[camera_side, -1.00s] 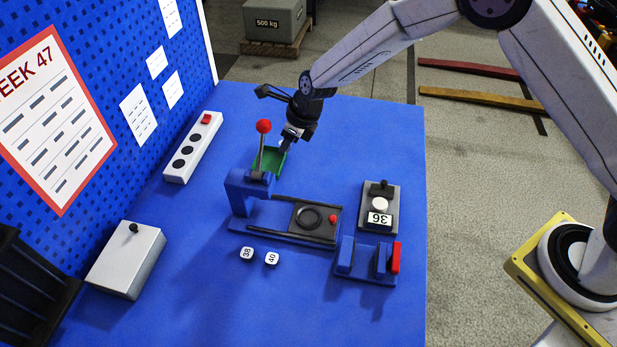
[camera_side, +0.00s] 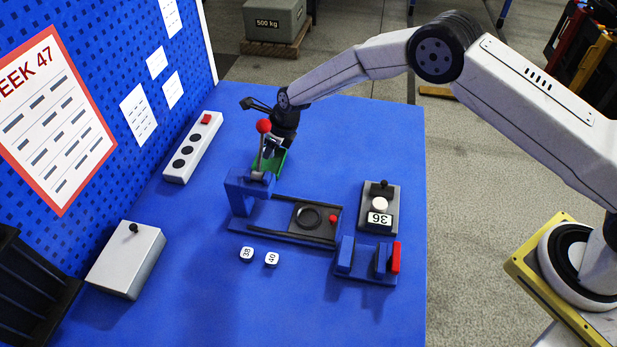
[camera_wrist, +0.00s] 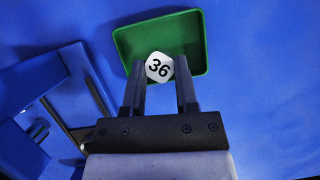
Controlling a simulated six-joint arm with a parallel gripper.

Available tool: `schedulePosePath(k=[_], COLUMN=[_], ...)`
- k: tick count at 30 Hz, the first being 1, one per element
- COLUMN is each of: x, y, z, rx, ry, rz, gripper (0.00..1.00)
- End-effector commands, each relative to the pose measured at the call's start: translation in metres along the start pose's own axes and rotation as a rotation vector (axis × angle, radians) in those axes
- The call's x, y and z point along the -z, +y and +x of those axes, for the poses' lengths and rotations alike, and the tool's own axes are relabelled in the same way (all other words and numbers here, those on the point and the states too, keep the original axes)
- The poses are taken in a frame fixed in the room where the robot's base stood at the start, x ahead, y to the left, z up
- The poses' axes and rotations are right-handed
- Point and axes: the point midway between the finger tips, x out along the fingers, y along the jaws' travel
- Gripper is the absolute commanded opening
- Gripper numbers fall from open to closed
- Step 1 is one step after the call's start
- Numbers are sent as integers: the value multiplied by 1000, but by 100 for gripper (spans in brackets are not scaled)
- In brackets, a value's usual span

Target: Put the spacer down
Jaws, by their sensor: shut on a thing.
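The spacer, a small white block marked 36 (camera_wrist: 159,67), is between the fingertips of my gripper (camera_wrist: 160,80) in the wrist view. My gripper is shut on it. The green tray (camera_wrist: 190,27) lies below and around the spacer in that view; whether the spacer touches its floor I cannot tell. In the side view my gripper (camera_side: 272,150) reaches down at the green tray (camera_side: 281,160), behind the red-knobbed lever (camera_side: 263,126). The spacer is hidden there.
A blue press fixture (camera_side: 245,190) with the lever stands just in front of the tray. Spacers marked 38 (camera_side: 247,254) and 40 (camera_side: 272,258) lie on the table. A gauge showing 36 (camera_side: 379,219) and a blue clamp stand (camera_side: 345,257) are to the right. A power strip (camera_side: 193,148) lies left.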

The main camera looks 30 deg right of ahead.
Motion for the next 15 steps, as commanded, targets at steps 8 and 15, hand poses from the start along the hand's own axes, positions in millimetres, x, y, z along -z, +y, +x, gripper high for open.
schedulePosePath(k=[8, 15], x=[0, 9], y=[-1, -1], z=[9, 31], rx=[-1, -1], ry=[2, -1], rz=[-1, -1], gripper=[0, 0])
